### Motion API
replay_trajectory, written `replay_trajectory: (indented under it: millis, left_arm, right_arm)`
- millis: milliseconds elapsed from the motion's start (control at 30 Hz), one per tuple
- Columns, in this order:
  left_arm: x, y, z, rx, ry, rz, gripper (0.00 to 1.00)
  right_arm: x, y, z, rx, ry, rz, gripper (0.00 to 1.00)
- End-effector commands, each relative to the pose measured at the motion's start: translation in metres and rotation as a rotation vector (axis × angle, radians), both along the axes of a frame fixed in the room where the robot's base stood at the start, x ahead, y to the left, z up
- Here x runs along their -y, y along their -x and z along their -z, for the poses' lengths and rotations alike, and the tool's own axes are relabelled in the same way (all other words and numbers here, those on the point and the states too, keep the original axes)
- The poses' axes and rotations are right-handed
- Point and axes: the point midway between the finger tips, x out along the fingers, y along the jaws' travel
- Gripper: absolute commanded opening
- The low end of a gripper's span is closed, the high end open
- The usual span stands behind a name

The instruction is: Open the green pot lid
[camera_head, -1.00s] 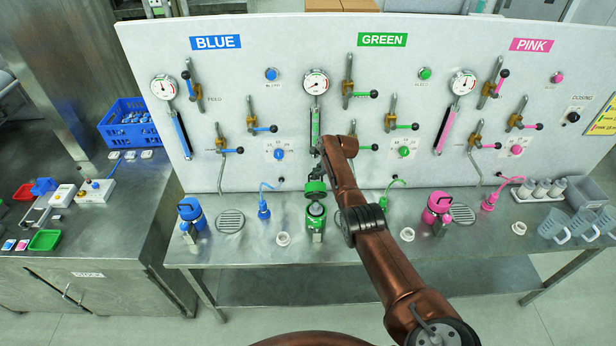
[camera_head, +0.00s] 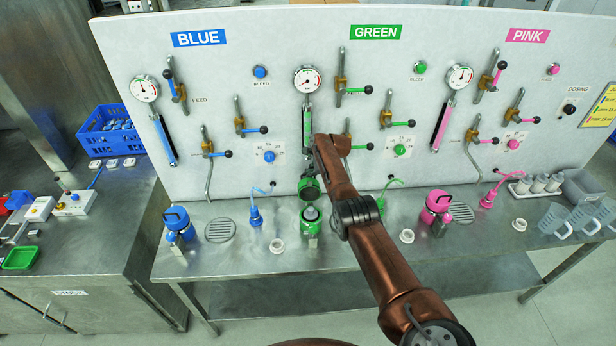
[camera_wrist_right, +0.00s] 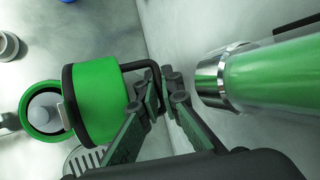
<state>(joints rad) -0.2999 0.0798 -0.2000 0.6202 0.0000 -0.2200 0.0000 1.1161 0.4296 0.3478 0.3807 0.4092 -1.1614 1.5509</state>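The green pot (camera_head: 310,227) stands on the steel bench below the green section of the panel. Its green lid (camera_head: 309,190) is tilted up at the back of the pot, and the open mouth shows a grey inside. The wrist view shows the lid (camera_wrist_right: 97,100) side-on beside the pot's open rim (camera_wrist_right: 42,112). My right gripper (camera_wrist_right: 162,90) has its fingertips close together around the lid's black handle (camera_wrist_right: 142,64). In the head view my arm partly hides this gripper. My left gripper is not in view.
A green gauge tube (camera_wrist_right: 275,75) is close to my right gripper. A blue pot (camera_head: 180,228) and a pink pot (camera_head: 438,205) stand to either side. White caps (camera_head: 277,245) and a green hose nozzle (camera_head: 381,203) are nearby. The bench front is mostly clear.

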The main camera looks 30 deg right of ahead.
Motion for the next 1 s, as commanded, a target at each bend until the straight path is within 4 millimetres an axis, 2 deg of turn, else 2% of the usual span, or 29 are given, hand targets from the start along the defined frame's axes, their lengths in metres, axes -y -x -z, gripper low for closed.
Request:
replay_trajectory:
  millis: [267,300,400,733,1000]
  left_arm:
    - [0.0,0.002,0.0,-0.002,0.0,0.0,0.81]
    - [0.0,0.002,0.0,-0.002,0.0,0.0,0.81]
    - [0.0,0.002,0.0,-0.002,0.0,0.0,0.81]
    - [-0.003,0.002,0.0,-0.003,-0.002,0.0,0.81]
    - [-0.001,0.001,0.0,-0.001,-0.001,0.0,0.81]
  right_arm:
    - [0.003,0.0,0.0,0.0,0.006,0.002,0.0]
    - [0.003,0.0,0.0,0.0,0.006,0.002,0.07]
    - [0.003,0.0,0.0,-0.001,0.005,0.001,0.13]
    - [0.0,0.001,0.0,-0.003,0.001,-0.002,0.13]
    - [0.003,0.007,-0.014,0.002,0.0,-0.003,0.13]
